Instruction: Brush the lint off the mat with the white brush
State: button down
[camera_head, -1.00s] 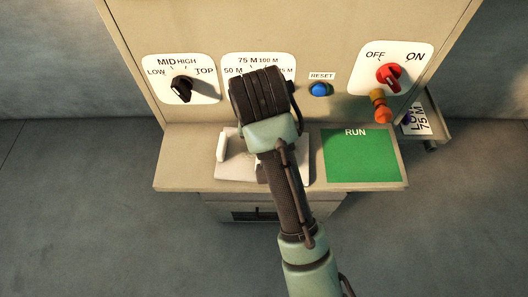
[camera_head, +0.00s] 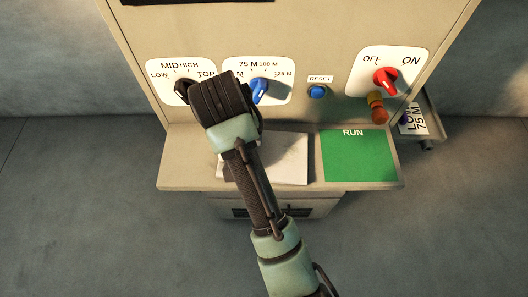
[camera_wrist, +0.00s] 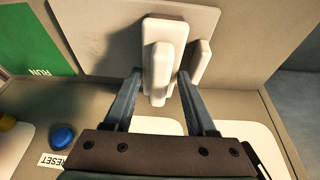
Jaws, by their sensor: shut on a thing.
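My gripper (camera_wrist: 159,78) is shut on the white brush (camera_wrist: 164,45), whose pale block shows between the two dark fingers in the wrist view. A second white upright piece (camera_wrist: 201,64) stands just right of it; I cannot tell if it belongs to the brush. The pale mat (camera_head: 288,160) lies on the console shelf, left of the green RUN panel, and also shows behind the brush in the wrist view (camera_wrist: 95,35). In the head view my arm hides the gripper, the brush and the mat's left part. I cannot make out lint.
The green RUN panel (camera_head: 358,155) lies right of the mat. On the upright face are a black knob (camera_head: 183,91), a blue knob (camera_head: 260,90), a blue RESET button (camera_head: 318,92) and a red knob (camera_head: 386,80). An orange-tipped part (camera_head: 378,108) sticks out below it.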

jog(key=shift+s+d, duration=0.15)
jog(key=shift+d, duration=1.35)
jog(key=shift+s+d, duration=0.15)
jog(key=shift+d, duration=1.3)
jog(key=shift+s+d+f, duration=0.1)
jog(key=shift+s+d, duration=0.05)
jog(key=shift+d, duration=1.25)
jog(key=shift+s+d+p, duration=0.15)
jog(key=shift+d+p, duration=0.2)
jog(key=shift+d, duration=1.1)
notch_tip(320, 180, up, 5)
jog(key=p, duration=0.5)
jog(key=shift+a, duration=0.1)
